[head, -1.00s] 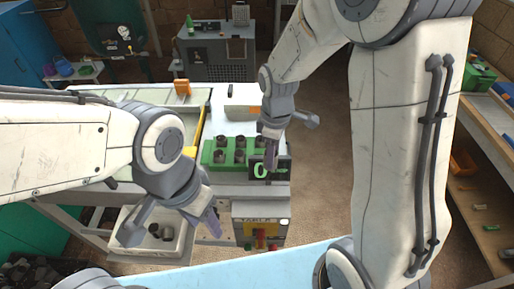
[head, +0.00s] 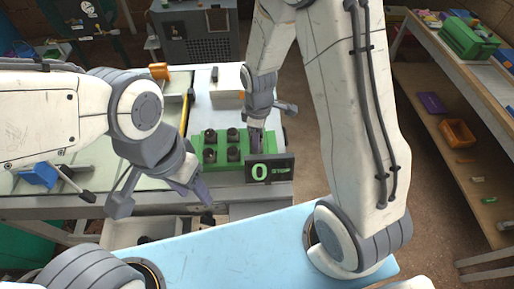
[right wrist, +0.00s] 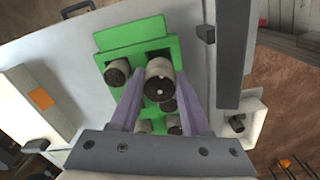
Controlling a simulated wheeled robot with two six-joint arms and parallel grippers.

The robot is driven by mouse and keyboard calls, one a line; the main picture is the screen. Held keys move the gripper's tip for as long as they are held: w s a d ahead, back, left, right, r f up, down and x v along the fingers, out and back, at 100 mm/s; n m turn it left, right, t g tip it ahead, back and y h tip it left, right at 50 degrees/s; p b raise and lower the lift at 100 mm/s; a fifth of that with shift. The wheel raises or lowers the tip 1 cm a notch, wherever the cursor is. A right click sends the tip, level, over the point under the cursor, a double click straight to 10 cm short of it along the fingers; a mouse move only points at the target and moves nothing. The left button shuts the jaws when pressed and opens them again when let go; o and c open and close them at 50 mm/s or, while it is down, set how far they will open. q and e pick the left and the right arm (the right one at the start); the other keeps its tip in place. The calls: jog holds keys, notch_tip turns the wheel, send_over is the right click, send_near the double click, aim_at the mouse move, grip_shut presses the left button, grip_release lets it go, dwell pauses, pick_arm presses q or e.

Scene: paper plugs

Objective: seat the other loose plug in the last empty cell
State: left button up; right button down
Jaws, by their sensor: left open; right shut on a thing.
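A green block (head: 203,166) with cells stands on the white-topped table, with several dark round plugs (head: 210,134) seated upright in it. My right gripper (head: 257,148) is at the block's right end. In the right wrist view its two purple fingers are shut on a grey plug (right wrist: 160,80). This plug is over the green block (right wrist: 135,38), beside a seated plug (right wrist: 117,72). Its lower end is hidden, so I cannot tell whether it is in a cell. My left gripper (head: 203,192) is open, left of and nearer than the block, apart from it.
A black sign (head: 270,169) with a green zero stands just in front of the block's right end. A white bin (head: 113,233) is partly hidden below the table's front edge. A white box with an orange mark (head: 228,85) stands behind the block.

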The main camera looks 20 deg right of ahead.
notch_tip(320, 180, down, 6)
jog(key=shift+r+p, duration=0.25)
jog(key=shift+p, duration=0.3)
